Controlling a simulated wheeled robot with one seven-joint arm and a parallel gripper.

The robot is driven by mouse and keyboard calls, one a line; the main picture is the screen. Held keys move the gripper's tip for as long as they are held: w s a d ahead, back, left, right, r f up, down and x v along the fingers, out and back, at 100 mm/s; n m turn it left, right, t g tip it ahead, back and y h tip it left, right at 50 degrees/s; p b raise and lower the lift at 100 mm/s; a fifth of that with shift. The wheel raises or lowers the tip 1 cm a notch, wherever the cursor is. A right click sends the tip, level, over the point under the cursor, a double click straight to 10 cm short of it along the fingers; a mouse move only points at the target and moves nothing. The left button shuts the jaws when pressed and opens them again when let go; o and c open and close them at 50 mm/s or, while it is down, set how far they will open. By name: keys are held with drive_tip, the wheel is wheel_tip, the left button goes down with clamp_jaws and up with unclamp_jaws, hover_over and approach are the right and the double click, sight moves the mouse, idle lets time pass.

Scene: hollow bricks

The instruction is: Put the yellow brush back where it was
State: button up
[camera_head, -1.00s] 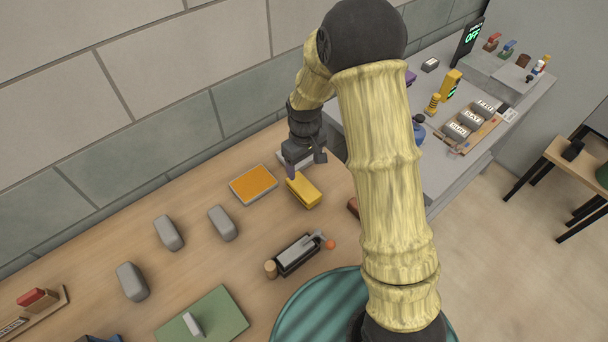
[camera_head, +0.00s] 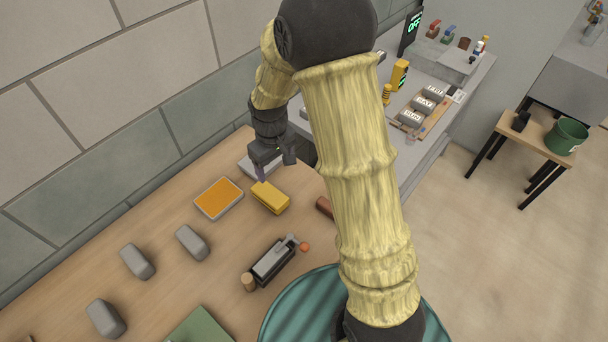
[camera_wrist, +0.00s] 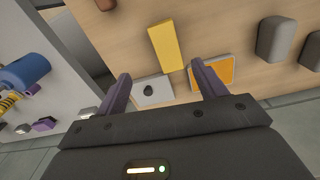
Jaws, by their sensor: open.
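The yellow brush (camera_head: 270,198), a long yellow block, lies on the wooden table beside an orange pad in a grey frame (camera_head: 218,198). A pale plate with a dark knob (camera_wrist: 153,91) lies between the fingers' lines of sight, partly hidden by my gripper in the head view.
Several grey bricks (camera_head: 193,243) lie at the left. A dark metal tool with an orange knob (camera_head: 273,260) lies in front of the brush. A grey counter (camera_head: 437,148) with labelled bricks stands at the right.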

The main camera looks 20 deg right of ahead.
drive_tip(key=s+d+r+m+t, duration=0.1)
drive_tip(key=s+d+r+m, duration=0.1)
drive_tip(key=s+d+r, duration=0.2)
drive_tip(key=s+d+r+m+t, duration=0.1)
drive_tip(key=s+d+r+m, duration=0.2)
drive_tip(key=s, duration=0.7)
drive_tip(key=shift+d+r+m, duration=0.3)
drive_tip(key=shift+d+r, duration=0.05)
drive_tip(key=shift+d, duration=0.2)
drive_tip(key=shift+w, duration=0.1)
